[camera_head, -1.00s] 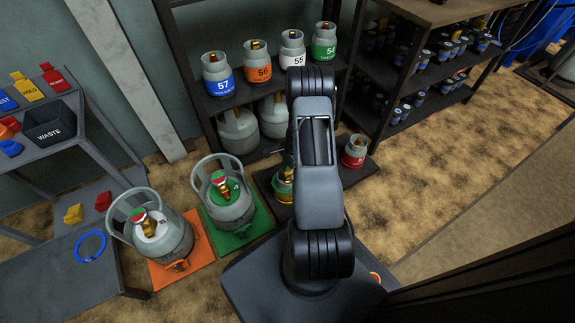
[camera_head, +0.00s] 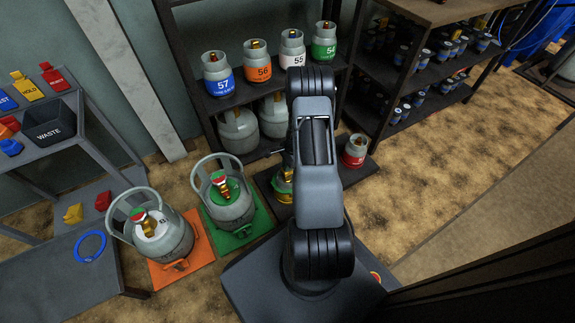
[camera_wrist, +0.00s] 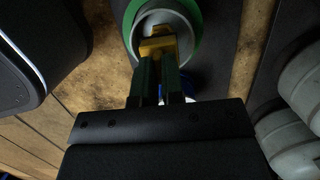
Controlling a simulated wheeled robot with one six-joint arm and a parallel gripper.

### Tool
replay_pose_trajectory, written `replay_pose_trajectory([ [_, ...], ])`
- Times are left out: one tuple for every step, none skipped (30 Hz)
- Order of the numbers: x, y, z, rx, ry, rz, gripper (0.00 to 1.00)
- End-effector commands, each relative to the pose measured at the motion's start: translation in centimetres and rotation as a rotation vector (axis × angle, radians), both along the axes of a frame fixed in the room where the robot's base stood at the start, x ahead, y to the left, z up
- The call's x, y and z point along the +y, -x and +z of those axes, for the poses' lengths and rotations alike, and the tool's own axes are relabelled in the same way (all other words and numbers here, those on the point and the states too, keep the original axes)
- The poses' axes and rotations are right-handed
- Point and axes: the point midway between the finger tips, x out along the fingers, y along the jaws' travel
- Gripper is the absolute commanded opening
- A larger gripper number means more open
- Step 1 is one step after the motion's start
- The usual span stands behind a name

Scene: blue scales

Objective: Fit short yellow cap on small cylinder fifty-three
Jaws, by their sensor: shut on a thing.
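My gripper (camera_wrist: 168,62) is shut on a yellow piece (camera_wrist: 161,42), which looks like the short yellow cap. In the wrist view it lies over the top of a grey cylinder (camera_wrist: 147,20) with a green rim. I cannot tell whether the cap touches the valve there. In the head view my arm hides the gripper and most of a small cylinder (camera_head: 284,187) on the dark platform. A red-banded small cylinder (camera_head: 355,151) stands to the right on that platform. No number fifty-three is readable in either view.
Two large handled cylinders stand on the orange pad (camera_head: 201,240) and green pad (camera_head: 262,222) at left. The shelf (camera_head: 232,103) behind holds cylinders numbered 57, 56, 55 and 54. A side table (camera_head: 75,140) with a waste bin (camera_head: 50,130) is far left.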

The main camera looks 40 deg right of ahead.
Motion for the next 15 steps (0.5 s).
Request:
replay_pose_trajectory([
  [0.0, 0.0, -0.2, 0.0, 0.0, 0.0, 0.0],
  [0.0, 0.0, -0.3, 0.0, 0.0, 0.0, 0.0],
  [0.0, 0.0, -0.4, 0.0, 0.0, 0.0, 0.0],
  [0.0, 0.0, -0.5, 0.0, 0.0, 0.0, 0.0],
  [0.0, 0.0, -0.6, 0.0, 0.0, 0.0, 0.0],
  [0.0, 0.0, -0.7, 0.0, 0.0, 0.0, 0.0],
  [0.0, 0.0, -0.8, 0.0, 0.0, 0.0, 0.0],
  [0.0, 0.0, -0.8, 0.0, 0.0, 0.0, 0.0],
  [0.0, 0.0, -0.9, 0.0, 0.0, 0.0, 0.0],
  [0.0, 0.0, -1.0, 0.0, 0.0, 0.0, 0.0],
  [0.0, 0.0, -1.1, 0.0, 0.0, 0.0, 0.0],
  [0.0, 0.0, -1.2, 0.0, 0.0, 0.0, 0.0],
  [0.0, 0.0, -1.3, 0.0, 0.0, 0.0, 0.0],
  [0.0, 0.0, -1.3, 0.0, 0.0, 0.0, 0.0],
  [0.0, 0.0, -1.4, 0.0, 0.0, 0.0, 0.0],
])
